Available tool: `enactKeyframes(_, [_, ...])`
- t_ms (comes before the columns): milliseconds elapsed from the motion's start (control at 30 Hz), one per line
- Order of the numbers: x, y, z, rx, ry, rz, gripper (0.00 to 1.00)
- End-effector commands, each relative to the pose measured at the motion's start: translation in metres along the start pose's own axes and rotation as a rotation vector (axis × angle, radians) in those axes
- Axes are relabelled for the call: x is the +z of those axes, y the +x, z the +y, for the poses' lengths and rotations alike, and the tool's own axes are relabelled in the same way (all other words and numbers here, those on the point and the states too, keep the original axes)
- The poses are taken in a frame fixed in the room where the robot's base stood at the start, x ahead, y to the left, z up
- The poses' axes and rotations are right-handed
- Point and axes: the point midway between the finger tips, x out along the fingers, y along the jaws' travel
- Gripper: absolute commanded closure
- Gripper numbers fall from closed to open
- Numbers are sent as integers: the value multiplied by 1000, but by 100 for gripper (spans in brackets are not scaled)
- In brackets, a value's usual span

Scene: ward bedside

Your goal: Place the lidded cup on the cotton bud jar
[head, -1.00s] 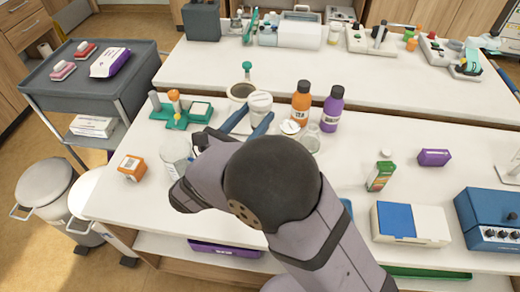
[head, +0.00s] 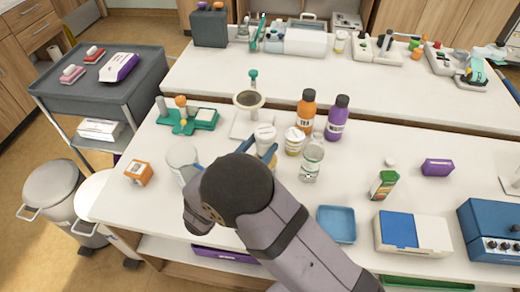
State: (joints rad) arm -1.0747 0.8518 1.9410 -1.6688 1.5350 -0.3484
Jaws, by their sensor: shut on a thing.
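My gripper (head: 259,148) has its blue fingers closed on either side of the white lidded cup (head: 265,133). The cup looks upright, with its lower part hidden behind the arm and fingers. I cannot tell for sure which container is the cotton bud jar. Right of the cup stand a yellowish jar with a white lid (head: 295,141) and a labelled glass jar (head: 312,161). A pale, clear-walled container (head: 183,159) stands left of the gripper, partly hidden by my arm.
Orange (head: 306,110) and purple (head: 337,117) bottles stand behind the jars. A round-topped stand (head: 248,100) is behind the cup, and a green rack (head: 184,122) to its left. An orange box (head: 138,172) and blue tray (head: 337,224) lie nearer the front.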

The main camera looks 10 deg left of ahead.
Motion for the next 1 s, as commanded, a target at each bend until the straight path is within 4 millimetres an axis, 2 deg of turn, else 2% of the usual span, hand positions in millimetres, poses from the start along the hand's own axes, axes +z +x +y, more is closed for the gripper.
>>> enactKeyframes(200, [-15,0,0,0,1,-2,85])
enactKeyframes(600, [-20,0,0,0,2,-2,85])
enactKeyframes(633, [-20,0,0,0,1,-1,54])
enactKeyframes(700, [-19,0,0,0,1,0,38])
enactKeyframes(1000, [-19,0,0,0,1,0,38])
